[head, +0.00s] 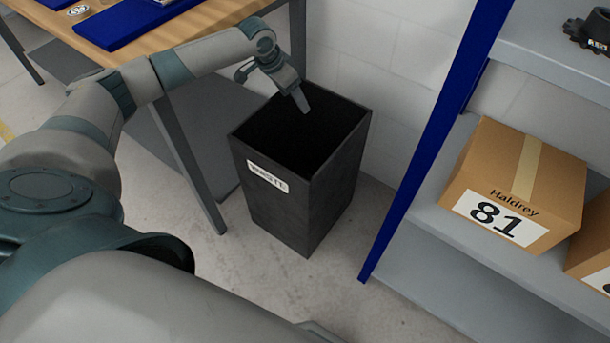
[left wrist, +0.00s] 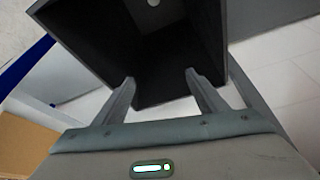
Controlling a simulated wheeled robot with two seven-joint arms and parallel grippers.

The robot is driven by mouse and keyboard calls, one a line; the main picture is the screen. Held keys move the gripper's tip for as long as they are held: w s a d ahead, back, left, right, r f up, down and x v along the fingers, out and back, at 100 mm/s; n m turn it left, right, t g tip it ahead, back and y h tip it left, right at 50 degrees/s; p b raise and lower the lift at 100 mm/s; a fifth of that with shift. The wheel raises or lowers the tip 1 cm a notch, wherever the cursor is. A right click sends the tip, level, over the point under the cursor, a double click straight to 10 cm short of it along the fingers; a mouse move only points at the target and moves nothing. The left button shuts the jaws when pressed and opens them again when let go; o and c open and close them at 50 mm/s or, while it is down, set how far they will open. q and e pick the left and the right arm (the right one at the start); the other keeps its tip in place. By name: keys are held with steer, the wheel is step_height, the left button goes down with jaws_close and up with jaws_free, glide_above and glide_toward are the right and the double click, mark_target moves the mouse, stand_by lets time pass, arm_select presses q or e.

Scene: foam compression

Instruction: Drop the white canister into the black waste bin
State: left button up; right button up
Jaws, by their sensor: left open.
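The black waste bin (head: 305,205) stands on the floor with its open top up and a white label on its front. My left gripper (head: 297,95) is over the bin's opening, pointing down into it. In the left wrist view my left gripper (left wrist: 160,76) has its two fingers spread apart with nothing between them. The bin's dark inside (left wrist: 160,60) shows beyond the fingers. A small white round thing (left wrist: 153,3) shows against that dark inside at the top edge of the view; it looks like the white canister, mostly cut off. The canister does not show in the head view. My right gripper is not in view.
A wooden table (head: 190,25) with a blue mat (head: 130,22) stands left of the bin, its metal leg close by. A shelf with a blue post (head: 425,150) stands to the right, holding a cardboard box (head: 515,185) marked 81. A white wall is behind.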

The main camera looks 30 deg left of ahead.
arm_select(q)
steer(key=v, duration=1.3)
steer(key=shift+r+p, duration=0.4)
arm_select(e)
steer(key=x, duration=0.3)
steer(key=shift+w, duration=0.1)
